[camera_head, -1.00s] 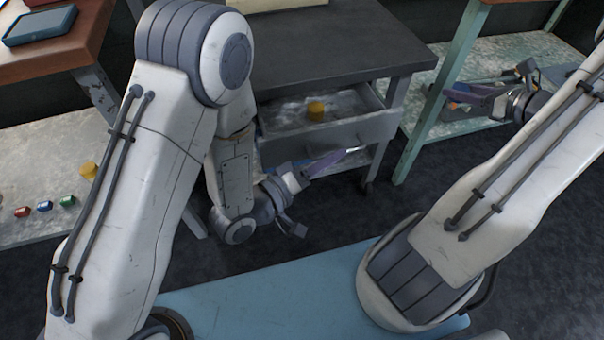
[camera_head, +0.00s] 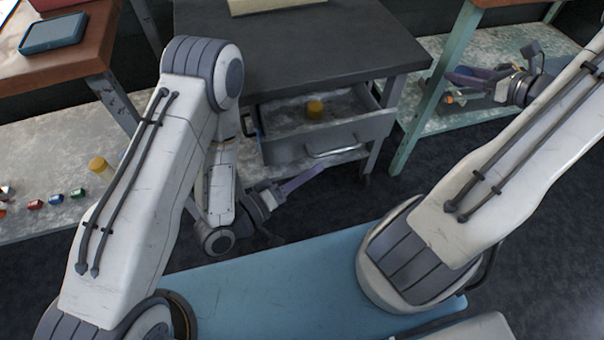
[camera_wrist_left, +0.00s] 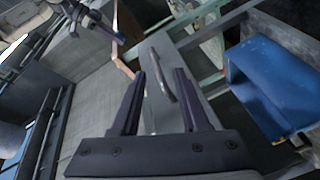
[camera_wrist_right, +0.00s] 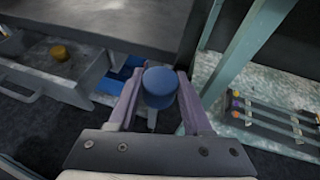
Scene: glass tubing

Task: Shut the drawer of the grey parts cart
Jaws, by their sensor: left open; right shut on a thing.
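The grey parts cart (camera_head: 300,50) has its drawer (camera_head: 330,142) standing open, with a yellow cylinder (camera_head: 315,109) inside. The drawer's bar handle (camera_head: 336,151) faces me; it also shows between the fingers in the left wrist view (camera_wrist_left: 160,75). My left gripper (camera_head: 305,182) is open and empty, in front of and below the drawer front, apart from the handle in the head view. My right gripper (camera_head: 455,78) is right of the cart, shut on a blue round-topped thing (camera_wrist_right: 159,82); its lower part is mostly hidden.
A green-legged table (camera_head: 425,112) with a low speckled shelf stands right of the cart. A rack with small coloured pieces (camera_wrist_right: 270,115) lies on that shelf. A brown table (camera_head: 75,50) stands left. Small coloured pieces (camera_head: 55,200) lie on the left low shelf.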

